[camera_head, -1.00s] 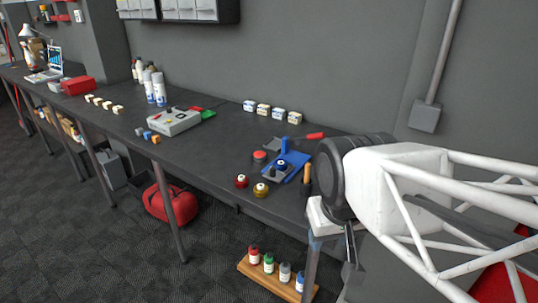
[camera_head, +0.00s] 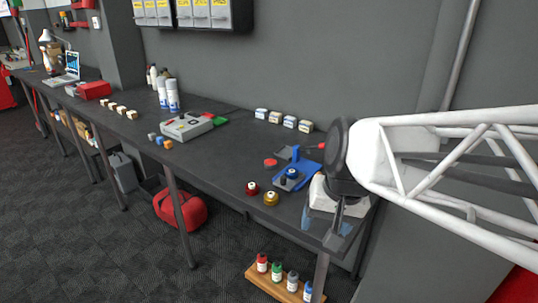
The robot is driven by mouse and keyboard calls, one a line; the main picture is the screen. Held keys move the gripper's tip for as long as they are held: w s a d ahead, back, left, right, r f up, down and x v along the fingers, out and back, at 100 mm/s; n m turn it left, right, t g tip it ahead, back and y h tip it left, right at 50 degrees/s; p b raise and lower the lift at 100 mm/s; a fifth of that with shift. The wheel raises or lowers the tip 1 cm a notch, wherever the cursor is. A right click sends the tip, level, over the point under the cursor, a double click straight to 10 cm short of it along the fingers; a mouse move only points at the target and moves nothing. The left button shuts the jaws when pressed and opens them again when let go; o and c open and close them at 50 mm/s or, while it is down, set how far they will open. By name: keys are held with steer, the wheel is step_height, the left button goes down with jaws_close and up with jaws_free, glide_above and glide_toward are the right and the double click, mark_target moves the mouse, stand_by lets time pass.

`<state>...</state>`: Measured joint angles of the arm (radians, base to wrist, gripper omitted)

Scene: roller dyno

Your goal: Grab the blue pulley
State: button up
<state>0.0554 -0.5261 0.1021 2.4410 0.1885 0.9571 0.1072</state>
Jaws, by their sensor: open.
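The blue pulley seems to be the small round piece with a pale top (camera_head: 291,173) on the blue tray (camera_head: 311,171). It is small, and its colour is hard to separate from the tray. A red pulley-like piece (camera_head: 252,188) and a yellow one (camera_head: 271,199) stand on the bench in front of the tray. My gripper (camera_head: 338,229) is open and points down at the bench's right end, to the right of the tray and apart from the blue pulley. Its fingers are dark and small in view. My arm hides the bench area behind it.
The dark bench (camera_head: 225,165) runs along the wall. Small boxes (camera_head: 290,122) line the wall, and a grey device (camera_head: 187,127) sits further left. A wooden rack of bottles (camera_head: 283,284) stands below the bench.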

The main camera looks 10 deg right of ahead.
steer(key=w+d+f+m+t+y, duration=0.15)
steer(key=w+m+y, duration=0.35)
steer(key=w, duration=0.9)
steer(key=w+d+f+m+t+y, duration=0.15)
steer(key=w+m, duration=0.55)
steer(key=w, duration=0.7)
steer(key=w+d+f+m+y, duration=0.25)
steer(key=w+d+m, duration=0.2)
steer(key=w, duration=0.25)
steer(key=m+y, duration=0.2)
steer(key=m, duration=0.1)
glide_toward(292, 173)
steer(key=shift+w+a+r, duration=0.15)
steer(key=shift+w+a, duration=0.4)
steer(key=shift+w, duration=0.35)
steer(key=shift+a, duration=0.1)
steer(key=shift+x, duration=1.2)
steer(key=shift+w, duration=0.1)
